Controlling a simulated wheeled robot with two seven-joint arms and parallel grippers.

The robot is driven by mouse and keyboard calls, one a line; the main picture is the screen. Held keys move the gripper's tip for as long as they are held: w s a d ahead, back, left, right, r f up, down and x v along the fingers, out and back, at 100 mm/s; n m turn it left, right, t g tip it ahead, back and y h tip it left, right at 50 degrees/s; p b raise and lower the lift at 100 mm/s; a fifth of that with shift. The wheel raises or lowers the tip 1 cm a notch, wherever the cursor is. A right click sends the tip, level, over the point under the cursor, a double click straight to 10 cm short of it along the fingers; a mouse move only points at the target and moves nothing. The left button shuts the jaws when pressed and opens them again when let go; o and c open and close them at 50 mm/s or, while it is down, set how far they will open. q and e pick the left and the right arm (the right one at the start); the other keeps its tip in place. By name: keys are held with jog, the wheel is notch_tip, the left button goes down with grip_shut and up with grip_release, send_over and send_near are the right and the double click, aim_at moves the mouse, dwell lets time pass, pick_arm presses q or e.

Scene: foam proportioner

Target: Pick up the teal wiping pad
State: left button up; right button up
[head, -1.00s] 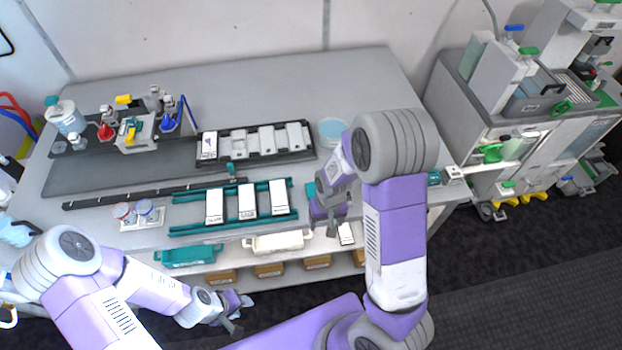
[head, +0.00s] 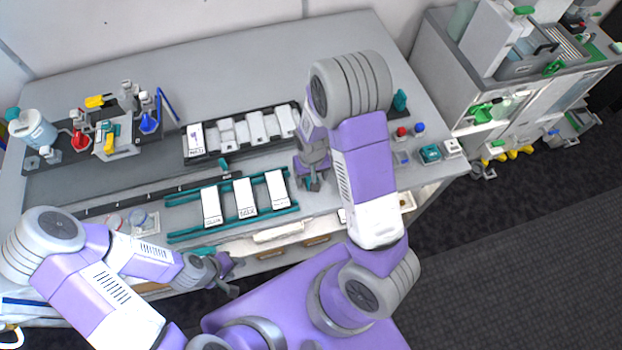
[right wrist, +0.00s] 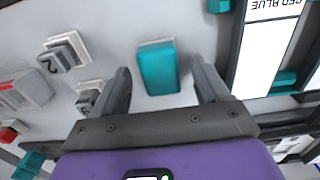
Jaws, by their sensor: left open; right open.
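The teal wiping pad (right wrist: 157,68) lies on the grey bench top in the right wrist view. It sits between the two spread fingers of my right gripper (right wrist: 161,80), with a visible gap on each side. In the head view my right gripper (head: 314,182) is open and low over the bench, just right of the slide rack. The pad is hidden there behind my gripper and arm. My left gripper (head: 222,276) is open and empty in front of the bench's front edge.
A teal-railed rack (head: 228,183) with white labelled slides stands close left of my right gripper. A black tray (head: 207,153) lies behind it. Small numbered blocks (right wrist: 62,52) and a red button (right wrist: 8,135) are on the pad's other side. Flasks stand at the left.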

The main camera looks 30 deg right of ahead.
jog(key=shift+f, duration=0.7)
jog(key=c, duration=1)
notch_tip(320, 180, up, 10)
jog(key=shift+r+p, duration=0.1)
jog(key=shift+p, duration=0.55)
jog(key=shift+c, duration=0.2)
